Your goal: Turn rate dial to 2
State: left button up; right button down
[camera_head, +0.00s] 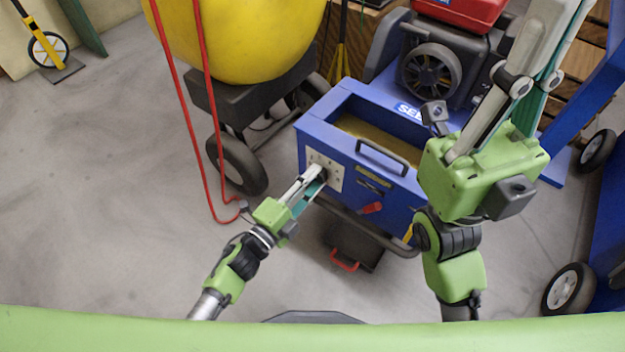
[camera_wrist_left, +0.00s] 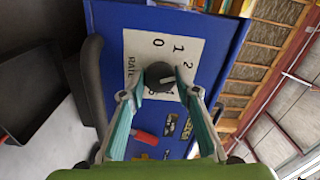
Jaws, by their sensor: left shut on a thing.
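The rate dial (camera_wrist_left: 160,75) is a round dark knob on a pale plate (camera_wrist_left: 138,45) marked RATE, with 0, 1 and 2 readable and other marks partly hidden. The plate (camera_head: 335,181) is on the front of a blue hopper box (camera_head: 385,192). My left gripper (camera_head: 318,174) reaches the plate, and its teal-padded fingers (camera_wrist_left: 160,88) are shut on the dial from both sides. Which number the dial points at cannot be told. My right gripper (camera_head: 520,85) is raised at the right, pointing up, its fingertips not clearly seen.
A red lever (camera_head: 372,208) and a black handle (camera_head: 382,158) are on the hopper front, right of the plate. A yellow drum machine (camera_head: 240,40) with red cords stands behind left. Grey floor (camera_head: 100,200) is open at left.

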dwell(0.5)
pick_arm(q)
jog(key=o, duration=1.1)
jog(key=v, duration=1.2)
jog(key=shift+f, duration=0.1)
